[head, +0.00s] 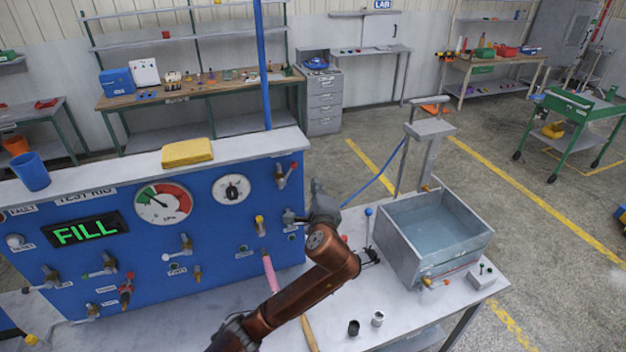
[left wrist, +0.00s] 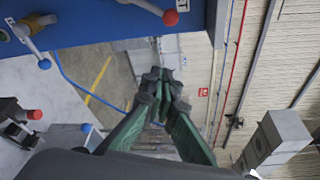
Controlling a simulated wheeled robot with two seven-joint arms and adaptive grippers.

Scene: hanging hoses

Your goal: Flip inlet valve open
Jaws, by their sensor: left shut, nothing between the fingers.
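The blue test rig panel (head: 215,245) carries a lit FILL display and several valves. A red-tipped lever valve (head: 287,174) sits at its upper right; a red-tipped lever (left wrist: 150,8) shows at the top of the left wrist view. A blue-tipped lever (left wrist: 32,45) is at that view's left. I cannot read which label says inlet. My left gripper (head: 317,188) is just right of the panel's right edge, below the red-tipped lever in the picture. Its green fingers (left wrist: 166,85) are shut and empty, apart from both levers. My right gripper is not in view.
A metal water tank (head: 433,235) stands on the bench to the right. Small cups (head: 377,318) stand at the bench front. A pink hose (head: 268,272) hangs before the panel. A yellow sponge (head: 187,153) and blue cup (head: 30,171) sit on the top ledge.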

